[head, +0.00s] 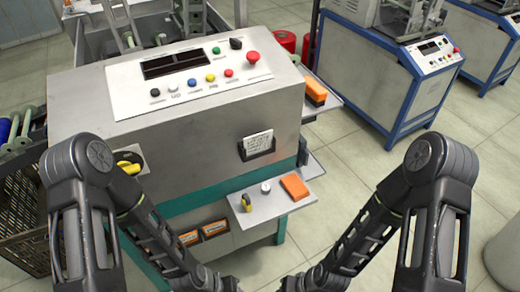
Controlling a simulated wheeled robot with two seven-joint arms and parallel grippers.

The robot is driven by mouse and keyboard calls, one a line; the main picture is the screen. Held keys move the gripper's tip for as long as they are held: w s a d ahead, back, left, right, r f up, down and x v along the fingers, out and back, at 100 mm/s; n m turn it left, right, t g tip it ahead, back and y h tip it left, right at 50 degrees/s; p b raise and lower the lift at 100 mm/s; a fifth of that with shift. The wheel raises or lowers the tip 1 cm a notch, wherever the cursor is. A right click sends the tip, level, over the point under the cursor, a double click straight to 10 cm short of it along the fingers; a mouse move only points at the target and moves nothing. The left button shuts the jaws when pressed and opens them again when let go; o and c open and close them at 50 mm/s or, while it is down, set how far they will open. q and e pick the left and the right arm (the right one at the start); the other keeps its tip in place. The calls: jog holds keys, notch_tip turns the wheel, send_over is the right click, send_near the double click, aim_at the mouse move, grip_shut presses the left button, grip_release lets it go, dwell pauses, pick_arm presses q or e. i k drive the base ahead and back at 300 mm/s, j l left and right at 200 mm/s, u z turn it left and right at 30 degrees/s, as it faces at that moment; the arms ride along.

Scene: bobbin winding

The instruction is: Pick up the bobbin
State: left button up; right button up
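At the far left edge, pale green bobbin-like spools (20,143) lie in or over a dark mesh crate (22,235). One beside them carries blue winding (5,129). They are partly cut off by the picture edge, and my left arm covers part of the crate's right side. I cannot tell which bobbin the task means. Both my arms reach down to the bottom edge in front of the winding machine (200,150). Their gripper fingers are outside the picture, so I see nothing held.
The machine has a control panel (190,78) with buttons and a red knob. A small side shelf (262,213) carries an orange box (295,187) and small items. Another orange box (315,91) lies on an upper shelf. Blue-framed machines (385,75) stand at right; tiled floor between is clear.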

aim_at(28, 109)
jog(key=u, duration=2.85)
jog(key=i+j+z, duration=0.1)
jog(key=i+z, duration=0.15)
jog(key=i, duration=0.95)
jog(key=i+u, duration=0.2)
jog(key=i, duration=0.3)
jog(key=i+l+u, duration=0.1)
jog(key=i+u, duration=0.15)
jog(key=i, duration=0.25)
jog(key=i+l+u, duration=0.2)
jog(key=i, duration=0.3)
jog(key=i+u, duration=0.6)
